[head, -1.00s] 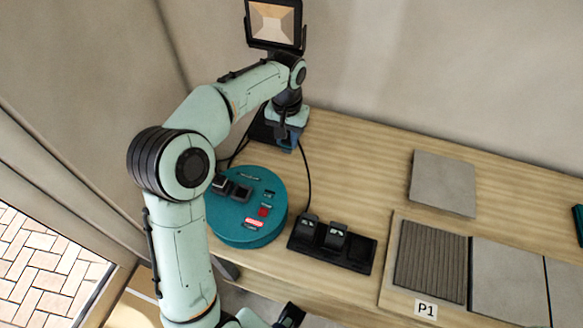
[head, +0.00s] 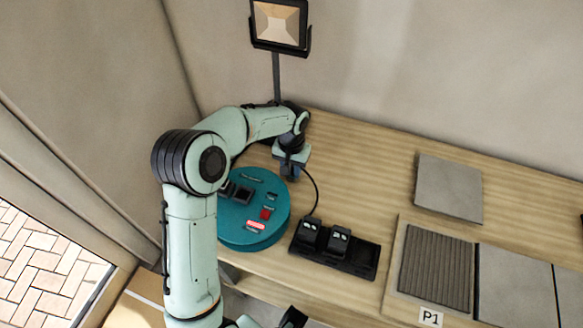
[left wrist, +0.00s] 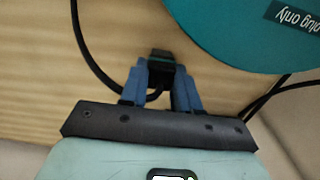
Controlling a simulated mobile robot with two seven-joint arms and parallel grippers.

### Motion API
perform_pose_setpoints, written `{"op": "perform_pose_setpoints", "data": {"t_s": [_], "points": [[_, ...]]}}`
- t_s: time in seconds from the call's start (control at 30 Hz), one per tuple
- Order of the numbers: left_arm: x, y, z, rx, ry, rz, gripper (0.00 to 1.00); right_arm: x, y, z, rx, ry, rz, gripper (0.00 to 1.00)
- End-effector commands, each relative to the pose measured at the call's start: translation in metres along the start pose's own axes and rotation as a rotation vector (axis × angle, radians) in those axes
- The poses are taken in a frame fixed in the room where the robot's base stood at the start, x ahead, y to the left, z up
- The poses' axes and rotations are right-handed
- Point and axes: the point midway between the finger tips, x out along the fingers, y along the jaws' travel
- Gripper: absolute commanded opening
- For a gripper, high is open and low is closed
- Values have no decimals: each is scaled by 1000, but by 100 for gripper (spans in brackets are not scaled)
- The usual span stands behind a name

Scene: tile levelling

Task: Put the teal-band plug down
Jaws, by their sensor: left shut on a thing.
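My left gripper (left wrist: 160,92) is shut on a black plug (left wrist: 161,62), seen between its blue fingers in the left wrist view. A black cable loops by the fingers. In the head view my left gripper (head: 291,174) is low over the wooden bench, at the right rear edge of the round teal unit (head: 247,237); the plug is hidden there. Whether the plug touches the bench is unclear. The teal unit also shows in the left wrist view (left wrist: 230,35), beside the plug.
A black tray (head: 361,257) with two black blocks (head: 323,238) stands right of the teal unit. A lamp (head: 280,25) stands behind. A grey tile (head: 449,188) lies farther right, with a framed tile panel marked P1 (head: 431,317) in front. Bare bench lies between.

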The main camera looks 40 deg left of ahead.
Motion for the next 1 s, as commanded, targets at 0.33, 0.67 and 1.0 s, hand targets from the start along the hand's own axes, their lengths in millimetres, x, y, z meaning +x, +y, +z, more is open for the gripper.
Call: {"op": "perform_pose_setpoints", "data": {"t_s": [0.33, 0.67, 1.0], "points": [[3, 0, 0, 0, 0, 0, 56, 2, 1, 0, 0, -1, 0, 43], [0, 0, 0, 0, 0, 0, 56, 0, 0, 0, 0, 0, 0, 43], [-60, 0, -1, -1, 5, 1, 56, -7, -3, -1, -1, 3, -1, 43]]}}
